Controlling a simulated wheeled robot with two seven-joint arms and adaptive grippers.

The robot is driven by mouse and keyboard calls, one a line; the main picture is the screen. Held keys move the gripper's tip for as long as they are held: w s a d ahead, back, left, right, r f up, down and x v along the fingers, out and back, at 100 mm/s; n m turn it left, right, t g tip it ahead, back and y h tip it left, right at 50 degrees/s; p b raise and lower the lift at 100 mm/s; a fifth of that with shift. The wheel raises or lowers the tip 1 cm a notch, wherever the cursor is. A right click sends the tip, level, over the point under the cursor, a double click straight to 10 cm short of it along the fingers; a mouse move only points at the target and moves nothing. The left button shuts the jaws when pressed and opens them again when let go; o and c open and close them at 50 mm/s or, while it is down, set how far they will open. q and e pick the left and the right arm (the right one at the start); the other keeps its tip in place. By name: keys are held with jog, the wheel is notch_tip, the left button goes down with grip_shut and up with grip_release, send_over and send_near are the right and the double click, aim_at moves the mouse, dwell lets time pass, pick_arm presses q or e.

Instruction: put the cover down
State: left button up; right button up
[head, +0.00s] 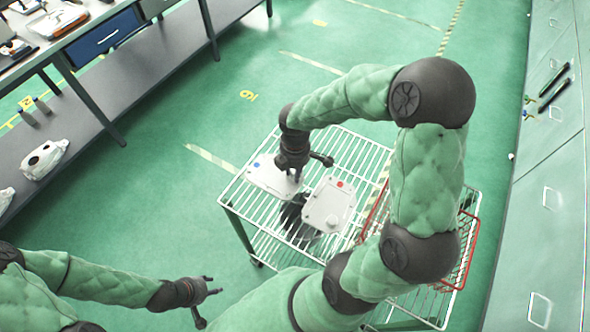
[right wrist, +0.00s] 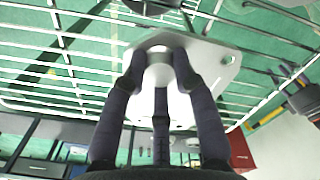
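A white cover with a blue dot (head: 268,176) is at the left end of the wire rack top (head: 345,150). My right gripper (head: 295,176) is above its right part, pointing down. In the right wrist view the fingers (right wrist: 158,68) close around the round knob of the white cover (right wrist: 208,58). I cannot tell whether this cover rests on the wires or hangs just above them. A second white cover with a red dot (head: 328,206) lies to its right, its knob free. My left gripper (head: 207,298) is open and empty, low at the left, away from the rack.
A red-framed basket (head: 465,250) is at the rack's right side, partly behind my right arm. A workbench (head: 100,38) with a lower shelf holding castings (head: 45,159) is at the left. Grey cabinets (head: 545,200) line the right. Green floor is clear between bench and rack.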

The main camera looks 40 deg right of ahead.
jog(key=o, duration=0.3)
jog(key=shift+r, duration=0.1)
notch_tip(320, 180, up, 12)
jog(key=p, duration=0.4)
jog(key=shift+r, duration=0.1)
